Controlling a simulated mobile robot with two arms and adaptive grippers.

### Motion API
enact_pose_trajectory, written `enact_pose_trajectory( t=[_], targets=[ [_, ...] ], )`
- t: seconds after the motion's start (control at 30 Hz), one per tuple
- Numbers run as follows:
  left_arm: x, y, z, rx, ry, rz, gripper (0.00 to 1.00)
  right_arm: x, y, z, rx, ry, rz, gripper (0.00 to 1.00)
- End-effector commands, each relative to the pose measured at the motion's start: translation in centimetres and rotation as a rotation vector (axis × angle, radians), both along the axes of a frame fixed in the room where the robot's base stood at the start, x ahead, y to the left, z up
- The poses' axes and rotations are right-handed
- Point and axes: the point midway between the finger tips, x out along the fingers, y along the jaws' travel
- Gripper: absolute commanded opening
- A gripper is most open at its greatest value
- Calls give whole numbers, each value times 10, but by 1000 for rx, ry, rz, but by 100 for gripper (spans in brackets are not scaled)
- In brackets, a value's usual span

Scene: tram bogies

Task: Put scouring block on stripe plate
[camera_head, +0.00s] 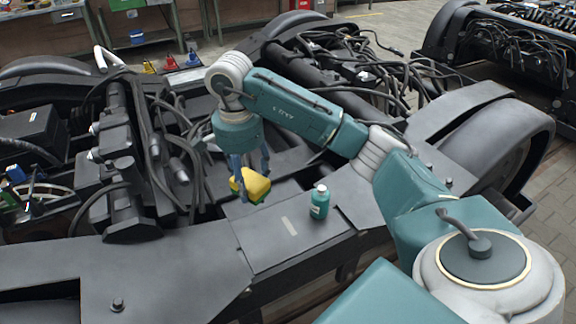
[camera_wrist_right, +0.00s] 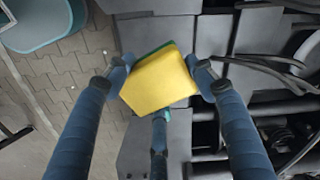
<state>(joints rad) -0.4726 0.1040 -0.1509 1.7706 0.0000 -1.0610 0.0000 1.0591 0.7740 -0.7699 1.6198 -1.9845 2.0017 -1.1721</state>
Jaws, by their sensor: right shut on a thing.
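The scouring block (camera_head: 255,184), yellow with a green side, is held in my right gripper (camera_head: 252,182). In the right wrist view the block (camera_wrist_right: 160,82) sits between the blue fingers, yellow face towards the camera. The gripper is shut on it. The stripe plate (camera_head: 275,245) is a flat dark grey panel with a short pale stripe, on the near frame of the bogie. In the head view the block shows just behind the plate's back edge; its exact height is hard to tell. My left gripper is not in view.
A teal bottle with a white cap (camera_head: 320,203) stands near the plate's right end. Black cables and bogie parts (camera_head: 150,140) lie behind and to the left. A bolt head (camera_head: 117,304) sticks up from the frame at front left.

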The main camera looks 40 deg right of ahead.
Motion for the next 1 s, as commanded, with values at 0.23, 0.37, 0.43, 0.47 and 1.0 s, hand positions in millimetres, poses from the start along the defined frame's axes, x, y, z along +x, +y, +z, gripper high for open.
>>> enact_pose_trajectory(
  t=[0.23, 0.37, 0.43, 0.47, 1.0],
  targets=[
    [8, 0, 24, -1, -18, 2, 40, -5, -18, -30, 10, 4, -85, 20],
    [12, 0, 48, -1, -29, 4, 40, -6, -18, -63, 9, 7, -83, 20],
    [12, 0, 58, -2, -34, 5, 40, -6, -18, -82, 9, 6, -83, 20],
    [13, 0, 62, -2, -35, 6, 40, -5, -18, -90, 8, 5, -83, 20],
    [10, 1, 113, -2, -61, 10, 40, -5, -17, -177, 9, 3, -80, 20]
  ],
)
